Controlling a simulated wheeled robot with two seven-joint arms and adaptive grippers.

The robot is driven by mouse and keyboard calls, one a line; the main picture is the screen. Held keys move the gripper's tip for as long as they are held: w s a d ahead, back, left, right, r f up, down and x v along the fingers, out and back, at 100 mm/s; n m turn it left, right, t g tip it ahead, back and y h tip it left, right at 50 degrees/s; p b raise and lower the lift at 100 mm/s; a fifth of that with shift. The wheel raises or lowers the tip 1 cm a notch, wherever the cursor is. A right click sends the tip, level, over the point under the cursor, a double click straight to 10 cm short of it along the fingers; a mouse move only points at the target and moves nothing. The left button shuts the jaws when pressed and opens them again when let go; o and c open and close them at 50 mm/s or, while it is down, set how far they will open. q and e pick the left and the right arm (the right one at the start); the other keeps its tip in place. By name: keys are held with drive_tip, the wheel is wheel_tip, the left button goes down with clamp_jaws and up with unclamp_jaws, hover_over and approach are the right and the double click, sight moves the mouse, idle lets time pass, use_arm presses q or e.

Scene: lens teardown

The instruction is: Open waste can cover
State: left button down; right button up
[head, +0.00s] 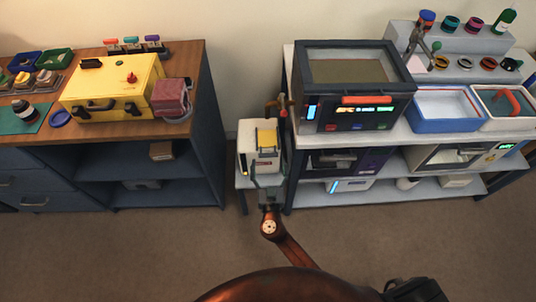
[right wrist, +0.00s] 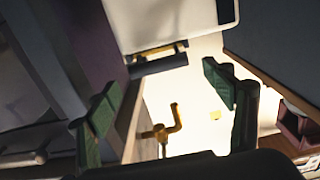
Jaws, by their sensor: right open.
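The waste can (head: 247,158) is a small white box with a yellow panel on top. It stands on a low stand between the two benches. My right gripper (head: 268,176) is in front of it and hides part of its front. In the right wrist view the open right gripper (right wrist: 165,105) has its green-padded fingers wide apart with nothing between them. A white panel (right wrist: 175,22), which looks like part of the can, is beyond the fingers, with a dark and yellow bar at its edge. I cannot tell whether the cover is raised. My left gripper is not in view.
A brown tap-like fitting (head: 277,103) rises behind the can. The left bench (head: 190,128) and right shelf unit (head: 290,150) stand close on both sides, leaving a narrow gap. A dark machine (head: 352,62) sits on the right unit. The floor in front is clear.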

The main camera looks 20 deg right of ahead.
sight(268, 156)
drive_tip(key=shift+x, duration=2.35)
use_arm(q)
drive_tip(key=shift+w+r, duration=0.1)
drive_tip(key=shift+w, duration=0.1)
use_arm(e)
drive_tip(key=shift+f, duration=0.1)
drive_tip(key=c, duration=1.7)
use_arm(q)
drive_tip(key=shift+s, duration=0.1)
